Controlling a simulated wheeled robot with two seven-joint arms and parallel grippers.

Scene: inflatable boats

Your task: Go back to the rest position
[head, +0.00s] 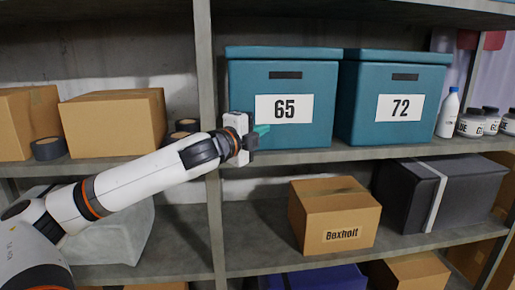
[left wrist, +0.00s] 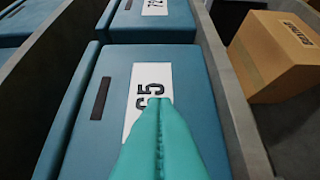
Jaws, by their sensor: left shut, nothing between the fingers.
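My left arm reaches in from the left in the head view. My left gripper (head: 262,130) has teal fingers and is in front of the lower left corner of the teal box labelled 65 (head: 315,75). The fingers are shut with nothing between them. In the left wrist view the shut fingers (left wrist: 160,105) point toward the front of the box 65 (left wrist: 110,70). I cannot tell whether they touch it. My right gripper is in neither view.
A teal box labelled 72 (head: 440,100) stands right of box 65 on the same shelf (head: 350,153). A shelf post (head: 204,60) rises behind my left forearm. A Boxholt carton (head: 320,232) and a dark case (head: 470,185) are on the shelf below. Cartons (head: 112,125) stand at left.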

